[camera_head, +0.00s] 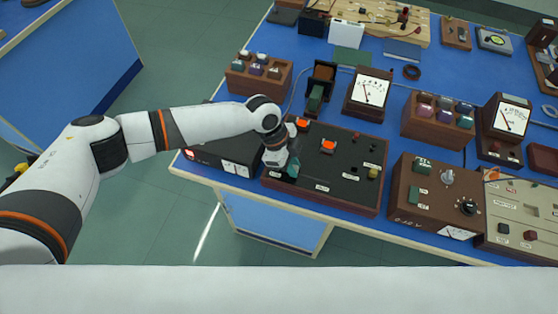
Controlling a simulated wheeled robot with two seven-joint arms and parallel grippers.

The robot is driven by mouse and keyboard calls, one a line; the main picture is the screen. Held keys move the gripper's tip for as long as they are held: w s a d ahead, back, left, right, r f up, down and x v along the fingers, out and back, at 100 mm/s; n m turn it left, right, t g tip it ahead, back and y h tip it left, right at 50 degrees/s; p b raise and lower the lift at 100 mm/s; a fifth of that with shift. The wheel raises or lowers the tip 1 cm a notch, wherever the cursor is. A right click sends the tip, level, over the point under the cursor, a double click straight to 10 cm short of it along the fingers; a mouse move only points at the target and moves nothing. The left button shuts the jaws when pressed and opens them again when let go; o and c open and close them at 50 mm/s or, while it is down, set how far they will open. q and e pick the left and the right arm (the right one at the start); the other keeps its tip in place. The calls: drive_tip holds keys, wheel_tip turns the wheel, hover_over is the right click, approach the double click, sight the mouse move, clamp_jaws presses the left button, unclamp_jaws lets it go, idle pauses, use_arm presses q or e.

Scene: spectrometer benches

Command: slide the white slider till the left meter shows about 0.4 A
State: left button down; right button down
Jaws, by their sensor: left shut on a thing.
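My left gripper (287,166) reaches down onto the left part of a black-topped wooden control box (338,180). Its jaws are shut on a small part there, which I take to be the white slider. The gripper hides that part, so I cannot see where it stands on its track. The left meter (370,91), with a white dial in a brown wooden case, stands behind the box. Its needle shows as a thin line, but the scale is too small to read. My right gripper is not in view.
Orange buttons (328,146) and a tan knob (374,173) sit on the box. A dark case (227,152) stands to the left. A brown box with knobs (435,196) and a second meter (506,117) are to the right. Wooden racks stand behind.

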use_arm(q)
drive_tip(key=shift+s+d, duration=0.2)
drive_tip(key=shift+d, duration=0.3)
drive_tip(key=shift+s+d, duration=0.15)
drive_tip(key=shift+d, duration=0.7)
drive_tip(key=shift+a, duration=0.25)
drive_tip(key=c, duration=1.3)
unclamp_jaws()
drive_tip(key=shift+b+v, duration=1.4)
drive_tip(key=shift+v, duration=4.65)
drive_tip(key=shift+d, duration=0.15)
